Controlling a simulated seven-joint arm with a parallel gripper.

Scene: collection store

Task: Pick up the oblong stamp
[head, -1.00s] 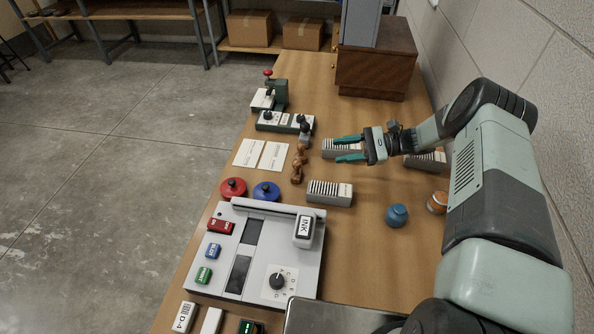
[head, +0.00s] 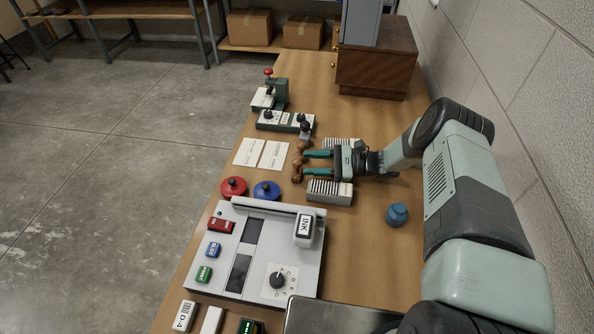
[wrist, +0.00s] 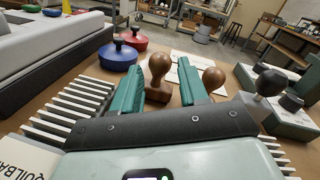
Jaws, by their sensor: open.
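Two stamps with turned wooden handles stand on the table. The nearer stamp (head: 296,173) shows in the wrist view (wrist: 159,75) between my fingertips, with no visible grip on it. The farther stamp (head: 299,149) shows in the wrist view (wrist: 213,78) just outside the right finger. Their bases are partly hidden, so I cannot tell which is oblong. My gripper (head: 304,166) is open and low over the table, its green fingers pointing left; they also show in the wrist view (wrist: 158,66).
Slotted card holders (head: 330,190) (head: 341,143) stand close on both sides of my gripper. A black-knobbed tool (head: 305,130) stands beyond the stamps. Red (head: 233,187) and blue (head: 266,190) round pots are at the near left. White cards (head: 273,155) lie left of the stamps.

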